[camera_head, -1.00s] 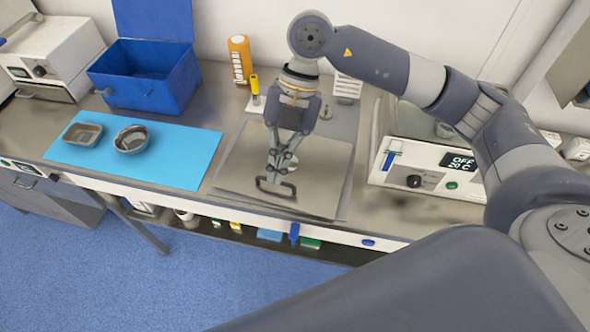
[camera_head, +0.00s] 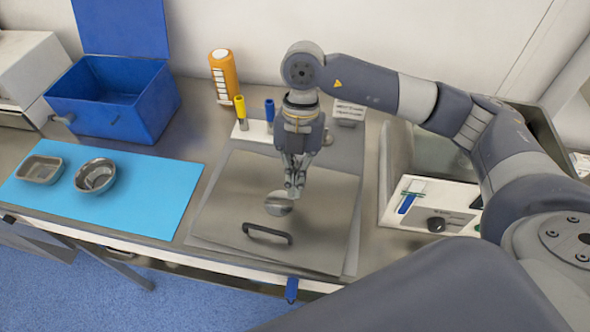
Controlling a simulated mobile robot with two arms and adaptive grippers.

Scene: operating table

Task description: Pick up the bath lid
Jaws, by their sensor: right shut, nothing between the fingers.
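The bath lid (camera_head: 235,205) is a flat grey metal plate with a dark bar handle (camera_head: 267,233) near its front edge. It lies on the table in the middle of the view. A round metallic disc (camera_head: 279,208) shows on it behind the handle. My right gripper (camera_head: 294,190) points down over the lid, behind the handle and apart from it. Its fingers are closed together and empty. How high its tips are above the lid is hard to tell. The bath (camera_head: 432,208), with a control panel, stands at the right, partly hidden by my right arm. My left gripper is not in view.
A yellow and a blue tube stand in a white rack (camera_head: 250,131) behind the lid. An orange bottle (camera_head: 223,76) stands farther back. At left are a blue open box (camera_head: 110,100) and a blue mat (camera_head: 150,195) with two metal dishes. A small sign (camera_head: 349,111) stands at the back.

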